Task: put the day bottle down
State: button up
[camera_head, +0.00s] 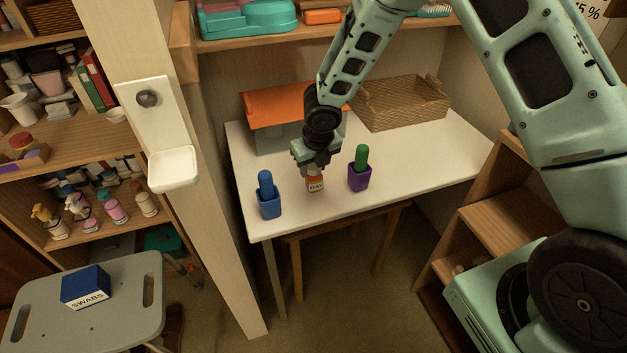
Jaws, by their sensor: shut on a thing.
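The day bottle (316,184) is a small orange-red bottle with a white label reading "DAY". It is upright at the front part of the white table (420,168), between a blue holder and a purple holder. My gripper (316,166) comes down from above and is shut on the top of the bottle, which hides its cap. The bottle's base looks at or very near the tabletop; I cannot tell whether it touches.
A blue holder (269,207) with a blue item stands left of the bottle, and a purple holder (359,178) with a green item stands right. Behind are an orange-topped box (270,106) and a wicker basket (405,103). The table's right side is clear.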

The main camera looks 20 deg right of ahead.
aim_at(313, 176)
jog(key=shift+f+b, duration=0.45)
jog(key=shift+f, duration=1.45)
jog(key=shift+f, duration=0.15)
jog(key=o, duration=1.1)
jog(key=shift+c, duration=0.2)
